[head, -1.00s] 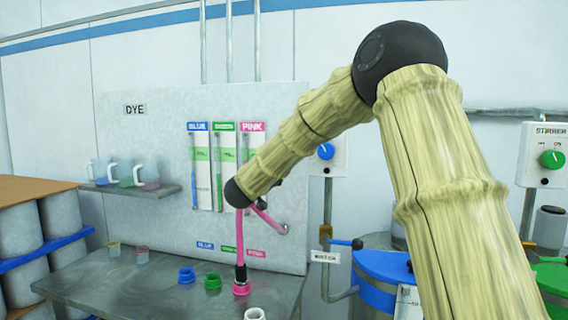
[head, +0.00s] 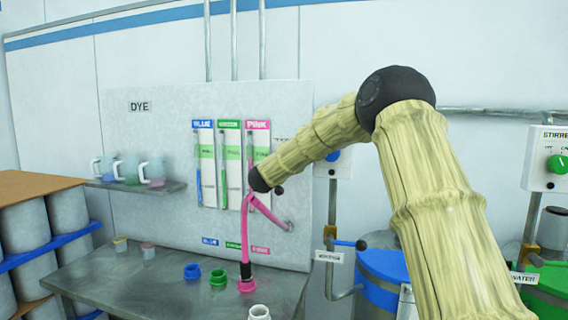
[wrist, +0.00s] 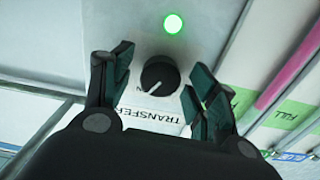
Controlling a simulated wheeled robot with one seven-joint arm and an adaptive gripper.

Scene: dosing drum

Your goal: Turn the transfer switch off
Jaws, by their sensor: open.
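The transfer switch (wrist: 160,76) is a round black knob with a white pointer line, on a pale panel in the wrist view. A TRANSFER label (wrist: 147,117) sits beside it, partly covered by my gripper, and part of the lettering by the knob reads ON. The pointer is turned towards that lettering. A green lamp (wrist: 173,24) on the panel is lit. My gripper (wrist: 160,70) is open, with one dark green finger on each side of the knob. I cannot tell whether either finger touches it. In the head view my arm hides the switch.
A pink hose (head: 248,235) runs down to a pink port (head: 247,286) on the steel bench (head: 150,285). Blue, green and pink gauges (head: 257,150) stand on the dye panel (head: 150,215). Cups stand on a shelf (head: 165,187) at left.

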